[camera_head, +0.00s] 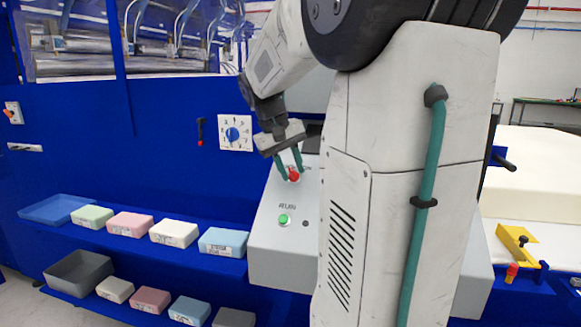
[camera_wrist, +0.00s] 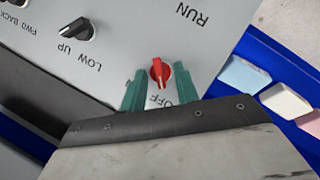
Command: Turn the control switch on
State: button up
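The red control switch (camera_wrist: 160,72) is a rotary knob on the grey control panel (camera_wrist: 130,20), with an "OFF" label beside it. In the head view the red switch (camera_head: 293,175) shows between the fingertips of my gripper (camera_head: 289,170). My gripper has two teal fingers, spread apart with the knob between their tips in the wrist view (camera_wrist: 160,85). Gaps show on both sides of the knob, so the fingers look open around or just above it. I cannot tell their exact height over the panel.
A green button (camera_head: 285,219) sits on the panel front. Coloured foam blocks (camera_head: 174,233) lie on blue shelves at left.

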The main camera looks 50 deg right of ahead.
jog(key=c, duration=0.7)
jog(key=shift+o, duration=0.2)
jog(key=m+t+y, duration=0.1)
jog(key=m, duration=0.2)
jog(key=shift+s+d, duration=0.15)
jog(key=m+t, duration=0.1)
jog(key=m, duration=0.1)
jog(key=m+y, duration=0.1)
jog(key=m, duration=0.1)
jog(key=shift+s+r+m+t, duration=0.1)
jog(key=shift+s+m+t, duration=0.05)
jog(key=shift+m+t, duration=0.2)
jog(key=m, duration=0.1)
jog(key=m+t, duration=0.1)
jog(key=m, duration=0.1)
jog(key=shift+s+d+t+y, duration=0.1)
jog(key=shift+s+t+y, duration=0.05)
jog(key=shift+t+y, duration=0.15)
jog(key=shift+s+m+t, duration=0.1)
jog(key=shift+m+t, duration=0.75)
jog(key=shift+m, duration=0.8)
